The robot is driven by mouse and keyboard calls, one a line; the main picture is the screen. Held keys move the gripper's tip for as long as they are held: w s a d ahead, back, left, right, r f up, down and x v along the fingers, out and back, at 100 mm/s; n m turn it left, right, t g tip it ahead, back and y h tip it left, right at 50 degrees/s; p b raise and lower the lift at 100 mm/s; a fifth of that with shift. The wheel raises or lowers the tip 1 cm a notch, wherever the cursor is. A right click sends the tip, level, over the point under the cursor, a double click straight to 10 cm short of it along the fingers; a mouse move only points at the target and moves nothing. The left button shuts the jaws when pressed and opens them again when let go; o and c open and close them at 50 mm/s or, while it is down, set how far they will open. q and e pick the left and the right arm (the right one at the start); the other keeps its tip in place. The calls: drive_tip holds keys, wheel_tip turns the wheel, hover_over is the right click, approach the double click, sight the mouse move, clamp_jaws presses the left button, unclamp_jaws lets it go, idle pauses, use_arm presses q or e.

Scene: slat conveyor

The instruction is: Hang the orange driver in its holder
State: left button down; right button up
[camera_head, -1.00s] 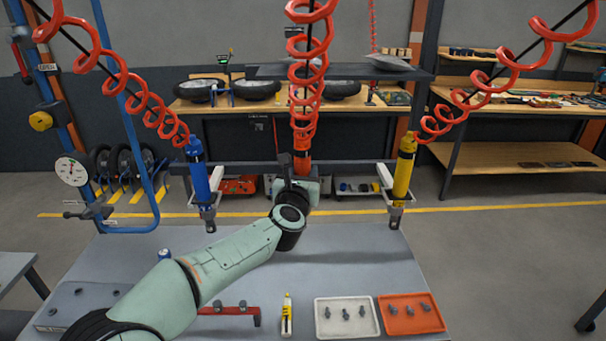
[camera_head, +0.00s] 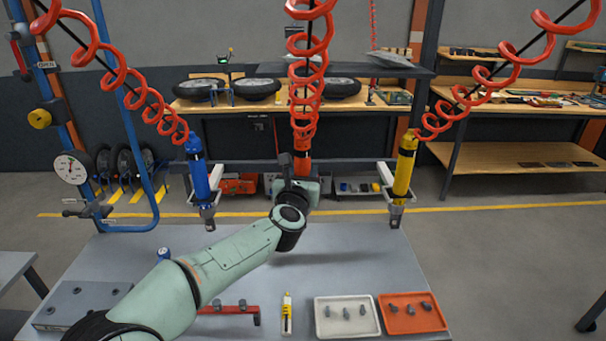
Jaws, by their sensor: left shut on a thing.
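The orange driver (camera_head: 302,161) hangs upright from a red coiled hose (camera_head: 309,75) at the middle of the table's far side. My left gripper (camera_head: 299,176) is shut on the orange driver, with my wrist in front of its lower part. The driver's tip and its holder are hidden behind my gripper and wrist, so I cannot tell whether the driver sits in the holder. My right gripper is not in view.
A blue driver (camera_head: 198,172) and a yellow driver (camera_head: 404,168) hang in holders on either side. On the grey table (camera_head: 350,262) are a white tray (camera_head: 347,329), an orange tray (camera_head: 412,324), a yellow marker-like item (camera_head: 287,312) and a red rack (camera_head: 230,309). The table's middle right is clear.

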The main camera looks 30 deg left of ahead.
use_arm(q)
drive_tip(key=c, duration=0.5)
unclamp_jaws()
drive_tip(key=shift+r, duration=0.1)
drive_tip(key=b+v, duration=0.3)
drive_tip(key=v, duration=1)
drive_tip(key=shift+s, duration=0.2)
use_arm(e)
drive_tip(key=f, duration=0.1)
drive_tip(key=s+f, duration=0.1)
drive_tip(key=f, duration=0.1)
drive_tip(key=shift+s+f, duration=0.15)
